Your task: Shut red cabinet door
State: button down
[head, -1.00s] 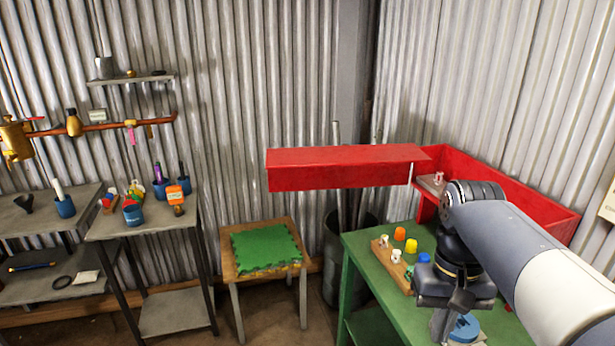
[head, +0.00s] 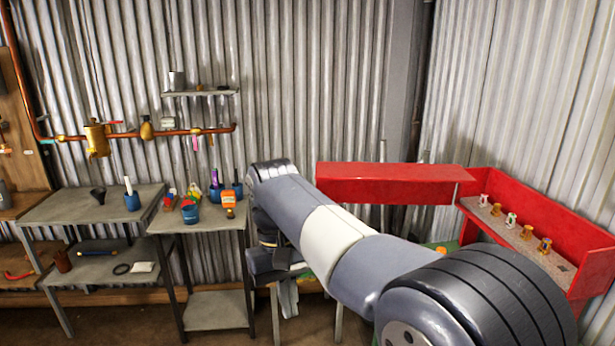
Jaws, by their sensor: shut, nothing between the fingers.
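The red cabinet (head: 550,218) is against the right wall, its inside visible. Its red door (head: 385,190) stands wide open, reaching left from the cabinet, its front face and top edge toward me. My gripper (head: 288,302) is shut and empty. My arm hides part of the space below the door.
Several small brass fittings (head: 527,232) stand on the cabinet's shelf. A grey table (head: 215,222) with blue cups is left of my gripper, and another grey table (head: 75,205) is farther left. A copper pipe (head: 180,132) runs along the wall.

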aim_at(343, 182)
jog(key=i+j+u, duration=0.15)
jog(key=i+u, duration=0.2)
jog(key=i, duration=0.35)
jog(key=i+u, duration=0.35)
jog(key=i, duration=0.35)
jog(key=i+z, duration=0.45)
jog(key=i, duration=0.2)
jog(key=i+j+z, duration=0.25)
jog(key=i+z, duration=0.2)
jog(key=i, duration=0.25)
jog(key=z, duration=1.15)
